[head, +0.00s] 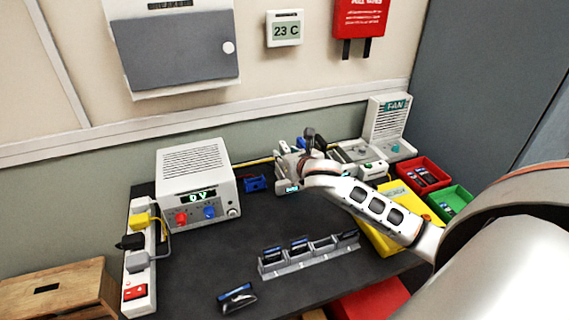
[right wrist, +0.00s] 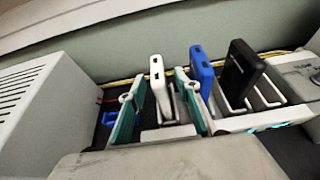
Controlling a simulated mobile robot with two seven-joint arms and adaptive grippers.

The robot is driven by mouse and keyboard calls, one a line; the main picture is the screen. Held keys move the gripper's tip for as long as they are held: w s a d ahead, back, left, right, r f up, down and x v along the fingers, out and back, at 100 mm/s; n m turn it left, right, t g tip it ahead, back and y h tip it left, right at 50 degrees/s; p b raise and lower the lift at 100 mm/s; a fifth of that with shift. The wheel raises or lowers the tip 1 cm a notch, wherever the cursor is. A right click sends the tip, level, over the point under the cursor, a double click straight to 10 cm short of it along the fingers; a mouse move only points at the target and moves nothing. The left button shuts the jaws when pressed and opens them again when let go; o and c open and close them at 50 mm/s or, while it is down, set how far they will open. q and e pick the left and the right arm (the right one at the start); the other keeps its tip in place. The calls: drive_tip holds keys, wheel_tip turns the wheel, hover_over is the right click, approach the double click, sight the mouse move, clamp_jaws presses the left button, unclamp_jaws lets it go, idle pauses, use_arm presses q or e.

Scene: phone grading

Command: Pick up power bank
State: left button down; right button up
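My right gripper (head: 293,168) is at the back of the dark table, reaching over a white rack. In the right wrist view its two teal-padded fingers (right wrist: 158,112) are open and spread on both sides of a white power bank (right wrist: 158,80) standing upright. I cannot tell whether either pad touches it. A blue power bank (right wrist: 203,73) stands just right of the right finger. A black power bank (right wrist: 241,69) stands farther right in the rack's wire slots (right wrist: 265,97). In the head view the gripper and wrist hide most of the rack. My left gripper is not in view.
A white power supply (head: 196,176) stands left of the gripper; a small blue object (head: 255,184) lies between. A phone holder (head: 300,263) and a loose phone (head: 237,298) are in front. Red (head: 436,163) and green (head: 462,192) bins stand right.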

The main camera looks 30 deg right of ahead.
drive_tip(key=shift+x, duration=1)
drive_tip(key=shift+r, duration=0.1)
clamp_jaws()
